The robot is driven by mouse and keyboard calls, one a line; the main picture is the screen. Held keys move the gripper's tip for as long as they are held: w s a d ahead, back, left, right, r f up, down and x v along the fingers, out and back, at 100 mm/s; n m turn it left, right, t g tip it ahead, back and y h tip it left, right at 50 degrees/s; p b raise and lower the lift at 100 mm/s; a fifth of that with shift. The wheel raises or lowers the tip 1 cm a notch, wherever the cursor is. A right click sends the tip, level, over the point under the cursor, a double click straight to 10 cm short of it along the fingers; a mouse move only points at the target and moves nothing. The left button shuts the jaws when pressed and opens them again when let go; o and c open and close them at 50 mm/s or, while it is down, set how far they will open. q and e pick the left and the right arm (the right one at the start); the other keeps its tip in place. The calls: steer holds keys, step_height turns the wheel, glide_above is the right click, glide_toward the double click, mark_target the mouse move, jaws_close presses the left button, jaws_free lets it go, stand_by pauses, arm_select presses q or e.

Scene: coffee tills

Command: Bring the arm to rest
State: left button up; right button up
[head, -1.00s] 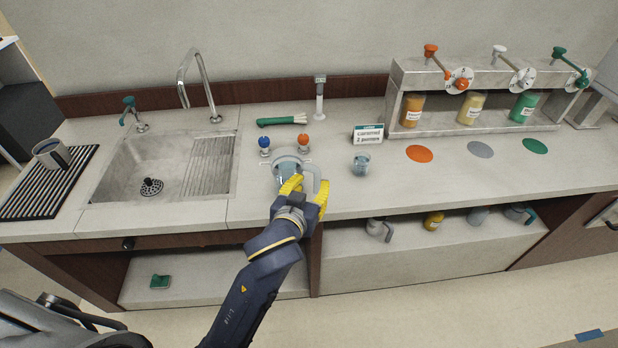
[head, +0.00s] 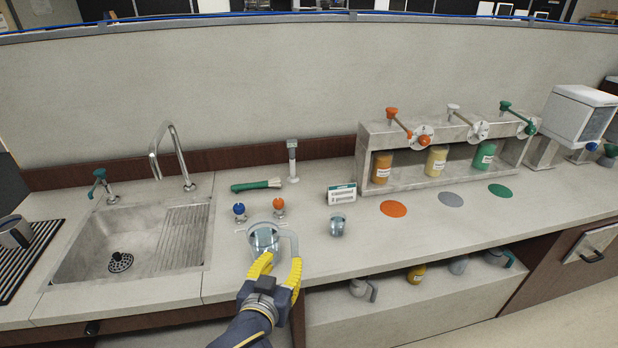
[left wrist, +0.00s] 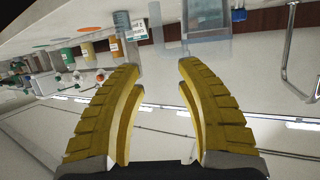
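A clear glass jug (head: 264,238) with a pale handle on its right stands upright on the counter (head: 400,240) in front of the blue and orange knobs. My left gripper (head: 279,267) is at the jug's near side, and its yellow fingers overlap the jug's lower edge and handle in the head view. In the left wrist view my left gripper (left wrist: 158,68) has its fingers spread with nothing between them. The jug (left wrist: 205,22) shows beyond the fingertips there. Whether a finger touches it I cannot tell. My right gripper is in neither view.
A small glass (head: 337,226) and a sign (head: 342,194) stand right of the jug. A dispenser rack (head: 440,150) with bottles is at the back right. The sink (head: 110,245) is at the left, and a green-handled brush (head: 257,185) lies behind the knobs.

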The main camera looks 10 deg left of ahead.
arm_select(q)
steer(key=s+a+f+m+g+y, duration=0.6)
steer(key=s+a+f+g, duration=0.1)
steer(key=s+a+f, duration=1.3)
steer(key=s+d+f+g+h, duration=0.1)
steer(key=d+f+g+h, duration=0.15)
steer(key=f, duration=1.35)
steer(key=s+d+f+g+h, duration=0.1)
steer(key=d+f, duration=0.2)
steer(key=f, duration=1.3)
steer(key=s+f+n+g+h, duration=0.1)
steer(key=s+f+n+g, duration=0.1)
steer(key=s+f, duration=1.7)
steer(key=shift+s+d+f+n, duration=0.15)
steer(key=shift+s+f+n, duration=0.25)
steer(key=shift+s+n, duration=0.45)
steer(key=shift+s+g+h, duration=0.15)
steer(key=shift+g+h, duration=0.1)
